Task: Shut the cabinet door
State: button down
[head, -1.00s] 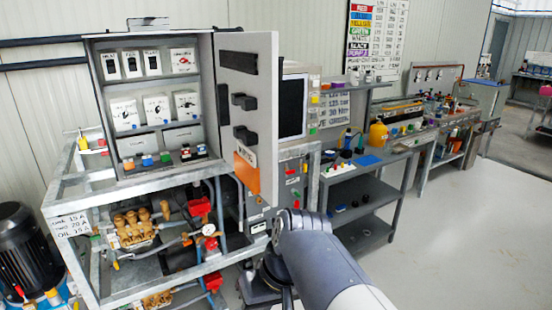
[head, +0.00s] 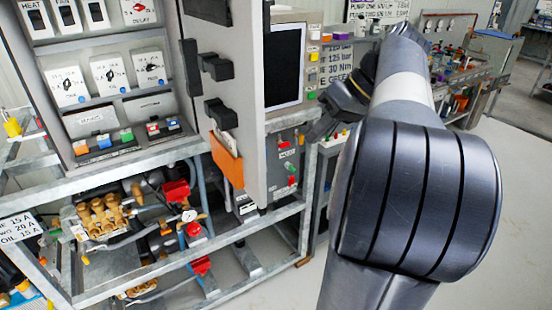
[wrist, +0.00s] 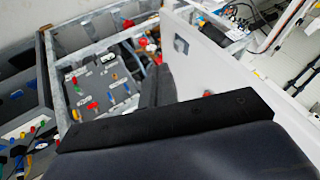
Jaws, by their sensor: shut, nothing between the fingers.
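The cabinet (head: 100,42) stands open at the left of the head view, its switches and sockets showing. Its grey door (head: 247,70) stands swung out at the cabinet's right side, with black fittings and an orange holder (head: 226,157) on its inner face. My gripper (head: 316,132) is at the right of the door, on its outer side, partly hidden by my arm. In the wrist view a pale panel, likely the door (wrist: 215,85), runs beside my shut, empty gripper (wrist: 158,75). I cannot tell whether they touch.
A grey unit with a dark screen (head: 284,65) stands behind the door. A metal frame with brass valves (head: 100,215) and red-handled pipework is below the cabinet. A wall bench with bottles lies to the right. The floor (head: 518,170) at right is clear.

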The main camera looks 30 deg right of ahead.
jog(key=w+a+f, duration=0.2)
jog(key=a+f, duration=0.4)
jog(key=a, duration=0.2)
jog(key=shift+w+f+p, duration=0.2)
jog(key=shift+w+p, duration=0.15)
